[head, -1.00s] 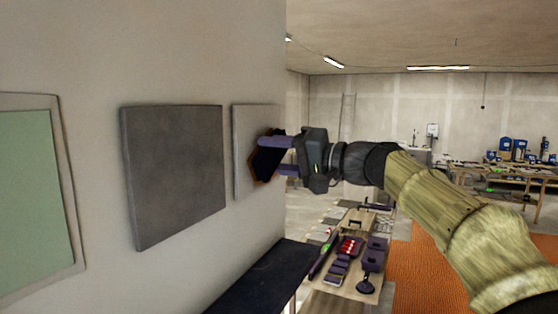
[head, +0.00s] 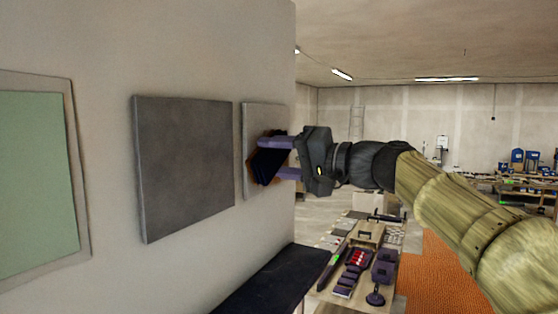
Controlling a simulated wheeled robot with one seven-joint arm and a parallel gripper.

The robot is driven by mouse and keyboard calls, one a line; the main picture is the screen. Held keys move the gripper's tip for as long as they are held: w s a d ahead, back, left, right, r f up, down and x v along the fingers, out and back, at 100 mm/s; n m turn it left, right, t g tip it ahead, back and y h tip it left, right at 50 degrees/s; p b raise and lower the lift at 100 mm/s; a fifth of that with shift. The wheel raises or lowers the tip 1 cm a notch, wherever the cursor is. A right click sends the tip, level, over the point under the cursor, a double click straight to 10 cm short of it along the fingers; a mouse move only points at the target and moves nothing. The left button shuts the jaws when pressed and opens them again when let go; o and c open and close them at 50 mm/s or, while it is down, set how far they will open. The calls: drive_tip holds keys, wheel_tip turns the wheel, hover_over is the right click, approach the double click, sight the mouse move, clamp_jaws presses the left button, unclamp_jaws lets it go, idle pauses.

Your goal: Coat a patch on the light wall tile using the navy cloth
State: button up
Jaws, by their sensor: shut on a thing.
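The light wall tile (head: 263,113) is pale grey and hangs near the wall's right edge, partly hidden by my gripper and the cloth. My gripper (head: 269,157) has purple fingers pointing left at this tile, shut on the dark navy cloth (head: 266,167). The cloth is at the tile's face and looks pressed to it, though contact is hard to confirm. An orange-brown edge shows around the cloth; I cannot tell whether it is a coated patch or something held with the cloth.
A dark grey tile (head: 185,165) and a pale green framed panel (head: 35,185) hang to the left. A dark shelf (head: 270,282) juts out below. A workbench with tools (head: 362,262) stands beyond it. An orange floor area (head: 440,265) lies right.

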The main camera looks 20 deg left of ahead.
sight(268, 160)
drive_tip(key=shift+s+f+b, duration=0.1)
drive_tip(key=shift+s+b, duration=0.45)
drive_tip(key=shift+b, duration=0.05)
drive_tip(key=shift+s+a+b, duration=0.15)
drive_tip(key=shift+s+b, duration=0.6)
drive_tip(key=shift+s, duration=0.5)
drive_tip(key=shift+r+p, duration=1.05)
drive_tip(key=shift+r, duration=0.3)
drive_tip(key=shift+w+p, duration=0.65)
drive_tip(key=shift+w, duration=1.15)
